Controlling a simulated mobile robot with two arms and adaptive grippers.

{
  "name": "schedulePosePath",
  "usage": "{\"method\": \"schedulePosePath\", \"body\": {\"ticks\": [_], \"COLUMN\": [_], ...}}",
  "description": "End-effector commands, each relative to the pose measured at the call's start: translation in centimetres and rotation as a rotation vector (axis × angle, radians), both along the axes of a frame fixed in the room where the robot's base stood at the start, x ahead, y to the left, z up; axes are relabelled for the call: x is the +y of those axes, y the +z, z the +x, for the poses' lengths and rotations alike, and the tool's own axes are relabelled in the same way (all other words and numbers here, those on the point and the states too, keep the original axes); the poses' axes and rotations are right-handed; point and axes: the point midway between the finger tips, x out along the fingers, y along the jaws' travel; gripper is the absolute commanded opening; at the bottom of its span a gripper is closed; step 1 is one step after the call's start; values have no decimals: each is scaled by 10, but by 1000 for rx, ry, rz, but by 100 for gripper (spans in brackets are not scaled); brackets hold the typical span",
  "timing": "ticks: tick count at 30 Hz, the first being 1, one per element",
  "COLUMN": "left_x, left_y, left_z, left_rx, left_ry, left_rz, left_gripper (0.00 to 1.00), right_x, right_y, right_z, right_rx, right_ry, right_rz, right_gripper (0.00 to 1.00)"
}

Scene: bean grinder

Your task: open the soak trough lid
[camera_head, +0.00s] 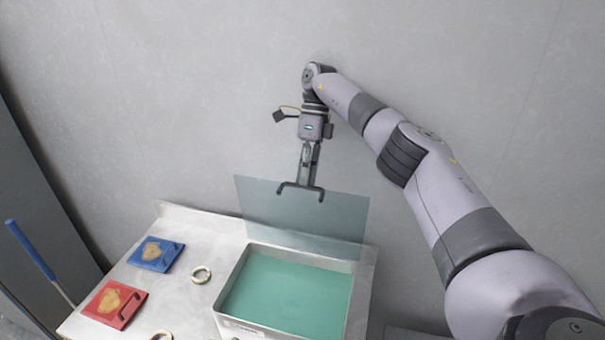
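The soak trough (233,277) is a metal basin with a flat green surface inside, at the bottom middle. Its lid (345,212) is a see-through grey-blue panel, raised nearly upright at the trough's back edge, so the trough is uncovered. A dark bar handle (287,186) sits on the lid near its upper edge. My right gripper (309,182) points down at the lid, its narrow fingers together on the middle of the handle. The exact finger contact is small and hard to see. My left gripper is not in view.
A metal bench (206,226) carries the trough. A blue board (156,254), a red board (115,303) and a pale ring (201,274) lie left of it, with another ring (161,336) at the bottom edge. A blue-handled tool (31,249) leans at far left. A grey wall stands behind.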

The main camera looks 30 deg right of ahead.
Motion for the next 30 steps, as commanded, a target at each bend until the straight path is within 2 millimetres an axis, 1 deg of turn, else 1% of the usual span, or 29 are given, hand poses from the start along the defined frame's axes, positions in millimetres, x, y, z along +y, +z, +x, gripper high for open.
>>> {"method": "schedulePosePath", "body": {"ticks": [1, 20, 21, 30], "left_x": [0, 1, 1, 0], "left_y": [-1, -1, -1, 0], "left_z": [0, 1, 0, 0], "left_rx": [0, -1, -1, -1], "left_ry": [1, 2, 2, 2], "left_rz": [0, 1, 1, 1], "left_gripper": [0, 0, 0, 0], "right_x": [-4, -7, -7, -7], "right_y": [-19, -21, -21, -21], "right_z": [-3, -3, -3, -3], "right_rx": [29, 38, 38, 36], "right_ry": [-6, -1, -1, 0], "right_rz": [-16, -6, -6, -6], "right_gripper": [0, 0, 6, 26]}}
